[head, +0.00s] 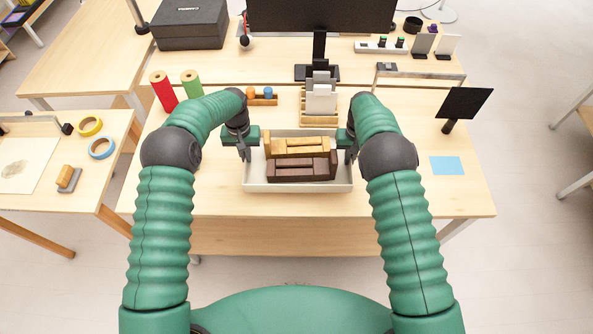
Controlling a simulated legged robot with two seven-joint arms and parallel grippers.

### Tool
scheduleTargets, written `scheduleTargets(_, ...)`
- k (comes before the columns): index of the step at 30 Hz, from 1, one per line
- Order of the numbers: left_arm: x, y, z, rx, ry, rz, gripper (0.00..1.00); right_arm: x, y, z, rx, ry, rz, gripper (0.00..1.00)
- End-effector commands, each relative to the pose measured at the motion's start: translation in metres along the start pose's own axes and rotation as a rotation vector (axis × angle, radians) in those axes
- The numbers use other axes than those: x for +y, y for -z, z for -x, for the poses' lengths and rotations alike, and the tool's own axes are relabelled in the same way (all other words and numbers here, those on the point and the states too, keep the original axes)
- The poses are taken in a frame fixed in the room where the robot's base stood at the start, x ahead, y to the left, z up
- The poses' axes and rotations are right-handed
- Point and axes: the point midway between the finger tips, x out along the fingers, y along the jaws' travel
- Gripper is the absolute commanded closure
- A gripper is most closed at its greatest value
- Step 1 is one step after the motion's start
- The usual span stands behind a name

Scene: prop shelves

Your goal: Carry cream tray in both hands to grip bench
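The cream tray (298,187) sits on the wooden bench in front of me. It holds a light wooden block piece (300,147) at the back and a dark brown one (300,168) in front. My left gripper (245,155) points down at the tray's left wall. My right gripper (350,155) points down at the tray's right wall. Both look level with the rim, but the fingers are small and partly hidden, so I cannot tell if they close on the walls. No bench in view is clearly marked as the grip bench.
Red (163,92) and green (192,84) rolls stand back left. A rack of white cards (320,98) stands just behind the tray. A black panel on a stand (463,105) and a blue sheet (447,166) are right. A side table (90,185) with tape rolls adjoins left; floor is open at right.

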Motion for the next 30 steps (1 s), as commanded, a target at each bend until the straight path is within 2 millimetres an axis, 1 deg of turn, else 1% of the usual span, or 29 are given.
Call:
scheduleTargets(5, -0.001, 0.0, 0.0, 0.001, 0.0, 0.0, 1.0, -0.001, 0.001, 0.001, 0.003, 0.0, 0.0, 1.0)
scheduleTargets(11, -0.001, 0.0, -0.007, 0.001, 0.0, 0.0, 1.0, -0.001, 0.001, -0.006, 0.003, 0.0, 0.0, 1.0)
scheduleTargets(27, -0.001, 0.0, -0.053, 0.001, 0.0, 0.0, 1.0, -0.001, 0.001, -0.052, 0.003, 0.0, 0.0, 1.0)
scheduleTargets(30, -0.001, 0.0, -0.049, -0.001, 0.0, 0.0, 0.85, -0.001, 0.0, -0.048, 0.002, 0.0, 0.0, 0.85)
